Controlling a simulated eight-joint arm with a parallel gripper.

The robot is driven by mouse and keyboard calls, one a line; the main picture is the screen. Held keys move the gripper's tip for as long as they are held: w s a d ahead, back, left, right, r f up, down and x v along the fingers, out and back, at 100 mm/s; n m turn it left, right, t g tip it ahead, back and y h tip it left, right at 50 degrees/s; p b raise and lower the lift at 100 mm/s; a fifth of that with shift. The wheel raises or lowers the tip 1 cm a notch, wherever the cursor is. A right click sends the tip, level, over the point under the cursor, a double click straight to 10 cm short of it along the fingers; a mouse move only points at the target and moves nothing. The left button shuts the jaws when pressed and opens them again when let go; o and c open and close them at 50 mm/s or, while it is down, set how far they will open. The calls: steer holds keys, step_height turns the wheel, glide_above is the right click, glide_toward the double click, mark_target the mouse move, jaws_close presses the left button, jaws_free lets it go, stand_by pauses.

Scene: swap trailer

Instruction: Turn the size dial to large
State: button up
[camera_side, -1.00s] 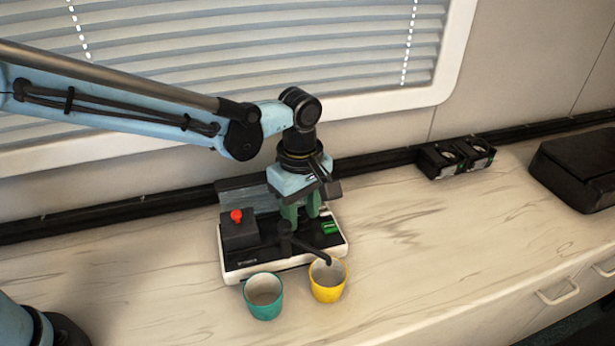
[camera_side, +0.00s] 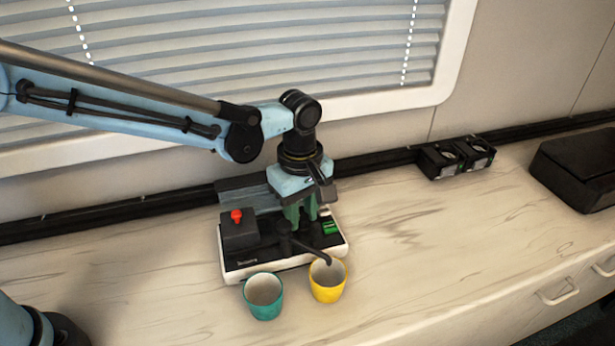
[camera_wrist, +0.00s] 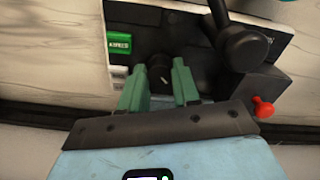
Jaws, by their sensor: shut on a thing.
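The size dial (camera_wrist: 159,72) is a small black knob on the dark top of the coffee machine, seen in the wrist view. My gripper (camera_wrist: 161,84) has its green fingers closed on either side of it. The dial's pointer and size marks cannot be made out. In the side view my gripper (camera_side: 303,219) points down over the rear right part of the machine (camera_side: 285,263) and hides the dial. A lit green label (camera_wrist: 119,43) with paler ones below it lies beside the dial.
A red knob (camera_side: 236,215) tops a black block at the machine's left. A dark spout arm reaches forward. A teal cup (camera_side: 264,307) and a yellow cup (camera_side: 328,292) stand in front.

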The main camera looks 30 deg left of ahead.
steer(key=m, duration=1.8)
steer(key=shift+m, duration=0.7)
steer(key=o, duration=0.8)
steer(key=shift+c, duration=0.2)
steer(key=shift+r, duration=0.1)
